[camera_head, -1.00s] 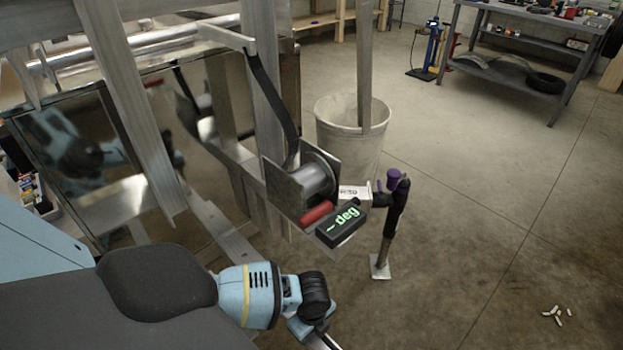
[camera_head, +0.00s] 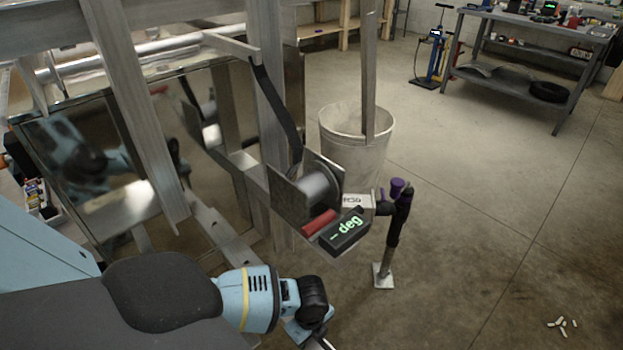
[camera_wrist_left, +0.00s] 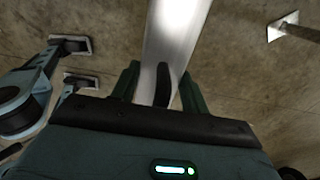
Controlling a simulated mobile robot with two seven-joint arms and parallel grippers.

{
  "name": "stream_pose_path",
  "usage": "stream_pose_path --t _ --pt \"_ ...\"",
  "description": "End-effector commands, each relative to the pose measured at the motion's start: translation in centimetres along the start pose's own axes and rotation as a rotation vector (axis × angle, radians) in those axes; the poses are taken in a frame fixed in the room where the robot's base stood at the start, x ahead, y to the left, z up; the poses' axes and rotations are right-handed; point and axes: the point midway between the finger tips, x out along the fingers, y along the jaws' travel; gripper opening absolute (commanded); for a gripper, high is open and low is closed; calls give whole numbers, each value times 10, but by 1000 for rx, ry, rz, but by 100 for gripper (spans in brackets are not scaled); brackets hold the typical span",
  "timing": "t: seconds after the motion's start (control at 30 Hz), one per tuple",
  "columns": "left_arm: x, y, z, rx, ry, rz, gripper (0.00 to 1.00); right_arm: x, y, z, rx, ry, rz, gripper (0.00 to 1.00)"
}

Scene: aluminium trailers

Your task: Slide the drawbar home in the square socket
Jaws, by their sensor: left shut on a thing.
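My left gripper (camera_wrist_left: 160,86) shows in the left wrist view with its two green fingers on either side of a black piece. A long pale aluminium bar, apparently the drawbar (camera_wrist_left: 176,35), runs away from between the fingers to the top edge. In the head view the left gripper (camera_head: 318,335) is at the bottom edge, below and in front of the trailer's nose. Only a sliver of the bar shows beside it there. I cannot make out the square socket in either view. My right gripper is not in view.
A digital gauge (camera_head: 344,232) reading "- deg" and a red cylinder (camera_head: 319,222) sit by the winch drum (camera_head: 320,187). A black post with a foot plate (camera_head: 383,275) stands right of them. A bin (camera_head: 350,150) stands behind. Floor at right is mostly clear.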

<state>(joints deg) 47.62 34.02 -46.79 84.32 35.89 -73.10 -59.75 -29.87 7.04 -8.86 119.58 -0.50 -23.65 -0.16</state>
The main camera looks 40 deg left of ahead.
Motion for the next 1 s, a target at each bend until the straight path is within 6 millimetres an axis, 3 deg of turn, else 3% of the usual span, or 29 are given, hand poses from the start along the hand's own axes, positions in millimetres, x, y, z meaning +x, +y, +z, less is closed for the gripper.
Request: stream_pose_path --t 1.0 --pt "-2 -2 18 -1 1 -4 0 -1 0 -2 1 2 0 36"
